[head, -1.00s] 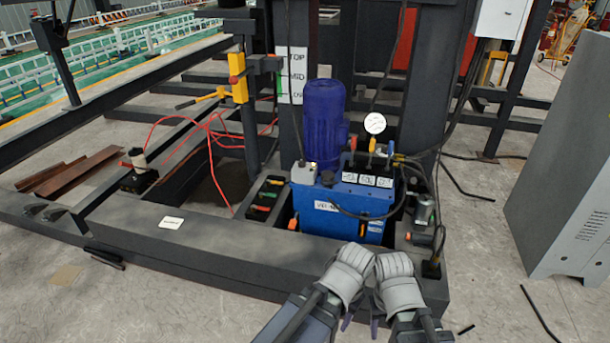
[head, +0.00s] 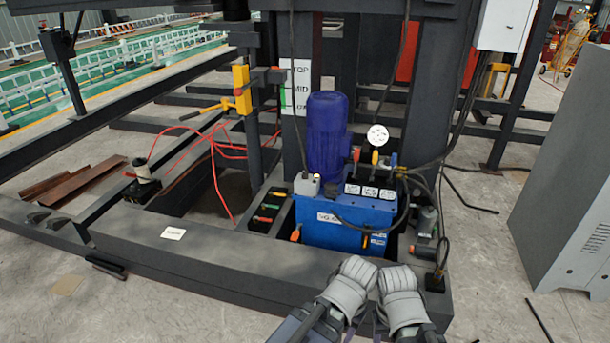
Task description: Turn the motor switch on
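A blue hydraulic power unit (head: 345,225) with an upright dark blue motor (head: 327,140) stands inside the dark steel frame at the middle. A small grey box (head: 307,184) sits at its left top corner with a cable rising from it; it may carry the motor switch, but no switch marking is readable. My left gripper (head: 349,329) and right gripper (head: 380,329) are side by side at the bottom, in front of the unit and apart from it. My wrists hide most of them, and their opening does not show.
A dark frame beam (head: 220,265) crosses in front of the unit. A pressure gauge (head: 378,137) and several coloured levers stand at the unit's right. A grey cabinet (head: 565,170) stands at the right. Red hoses (head: 215,150) lie at the left. Bare floor shows in front.

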